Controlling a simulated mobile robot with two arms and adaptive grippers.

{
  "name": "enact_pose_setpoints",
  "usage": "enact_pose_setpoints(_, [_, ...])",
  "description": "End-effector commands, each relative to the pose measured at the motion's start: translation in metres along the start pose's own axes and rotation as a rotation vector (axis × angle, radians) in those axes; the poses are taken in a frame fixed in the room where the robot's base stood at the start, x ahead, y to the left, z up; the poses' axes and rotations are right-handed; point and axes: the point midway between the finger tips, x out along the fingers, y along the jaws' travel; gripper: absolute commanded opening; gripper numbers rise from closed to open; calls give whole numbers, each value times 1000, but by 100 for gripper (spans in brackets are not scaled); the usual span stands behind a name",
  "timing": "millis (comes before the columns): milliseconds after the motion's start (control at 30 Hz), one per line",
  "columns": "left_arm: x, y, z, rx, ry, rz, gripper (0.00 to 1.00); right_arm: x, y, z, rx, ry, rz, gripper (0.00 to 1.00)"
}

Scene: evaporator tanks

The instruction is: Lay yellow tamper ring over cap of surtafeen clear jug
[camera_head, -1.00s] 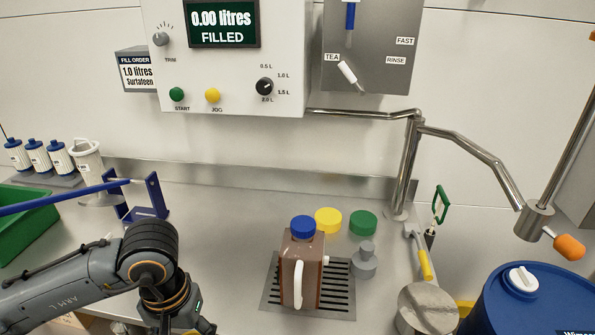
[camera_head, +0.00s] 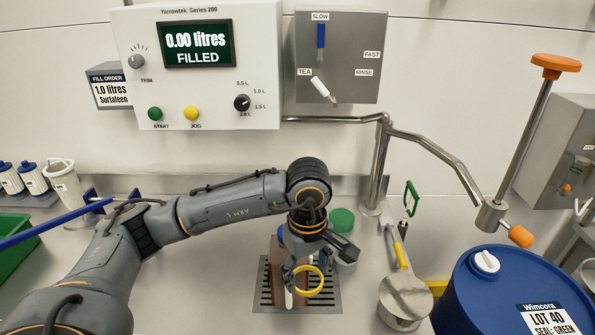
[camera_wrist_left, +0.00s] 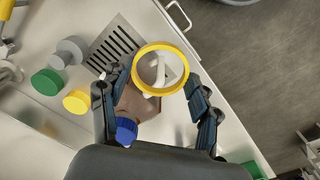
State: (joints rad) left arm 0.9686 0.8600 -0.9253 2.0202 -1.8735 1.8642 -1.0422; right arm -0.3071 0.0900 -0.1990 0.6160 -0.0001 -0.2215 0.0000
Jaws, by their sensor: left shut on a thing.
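My left gripper (camera_head: 308,268) is shut on the yellow tamper ring (camera_head: 322,284), which also shows between the fingers in the left wrist view (camera_wrist_left: 161,46). The brown-looking jug (camera_head: 275,264) with a white handle stands upright on the drain grate (camera_head: 328,301), largely hidden behind my gripper in the head view. Its blue cap (camera_wrist_left: 126,131) shows in the left wrist view, nearer my palm than the ring. The ring is apart from the cap there and overlaps the jug's handle side in the picture. My right gripper is not in view.
A green cap (camera_head: 342,219) and a grey fitting (camera_head: 347,250) stand behind the jug; a yellow cap (camera_wrist_left: 77,102) shows in the wrist view. To the right are a steel pan (camera_head: 405,299), bent pipe (camera_head: 381,160) and blue drum (camera_head: 510,285). A green bin (camera_head: 15,250) is at left.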

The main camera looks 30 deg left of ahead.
Motion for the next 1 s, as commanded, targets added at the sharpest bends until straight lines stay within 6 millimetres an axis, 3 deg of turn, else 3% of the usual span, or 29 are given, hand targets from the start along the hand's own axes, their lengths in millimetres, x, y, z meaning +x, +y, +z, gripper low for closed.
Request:
enact_pose_setpoints(33, [-20, 5, -11, -152, 1, -1, 53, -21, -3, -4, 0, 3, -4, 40])
enact_pose_setpoints(233, [-58, 21, -51, -797, 2, -1, 53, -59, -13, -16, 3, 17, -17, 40])
enact_pose_setpoints(500, [-98, 30, -100, -1585, 4, -14, 53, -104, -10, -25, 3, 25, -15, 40])
enact_pose_setpoints(700, [-110, 31, -120, -1911, 9, -22, 53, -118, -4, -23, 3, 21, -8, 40])
enact_pose_setpoints(1000, [-110, 31, -124, -1993, 11, -24, 53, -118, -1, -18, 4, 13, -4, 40])
